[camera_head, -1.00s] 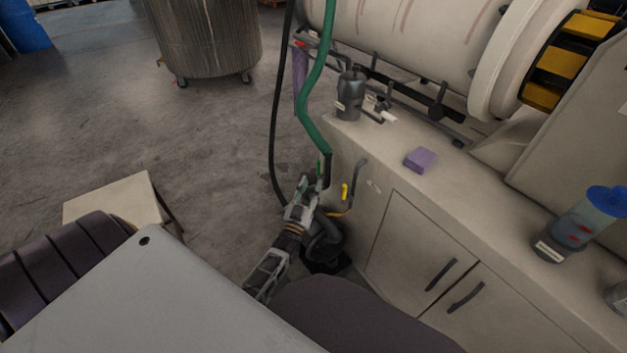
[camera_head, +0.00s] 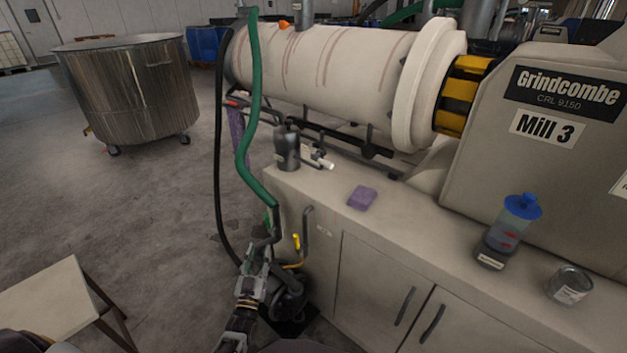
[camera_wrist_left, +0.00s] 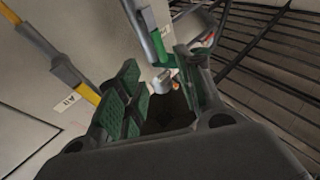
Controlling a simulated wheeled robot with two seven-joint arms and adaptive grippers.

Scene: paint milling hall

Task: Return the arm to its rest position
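My left gripper (camera_head: 258,266) is low beside the mill cabinet (camera_head: 323,240), just below the lower end of the green hose (camera_head: 243,150). In the left wrist view the gripper (camera_wrist_left: 163,85) has its two green-padded fingers spread apart. A grey pipe with a green part (camera_wrist_left: 162,45) shows beyond and between the fingers. I see no object clamped in them; whether they touch the pipe is unclear. My right gripper is not in view.
A yellow-handled valve (camera_head: 296,242) and a dark pump (camera_head: 288,297) are close to the gripper. A black hose (camera_head: 218,170) hangs to the left. Open floor lies left.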

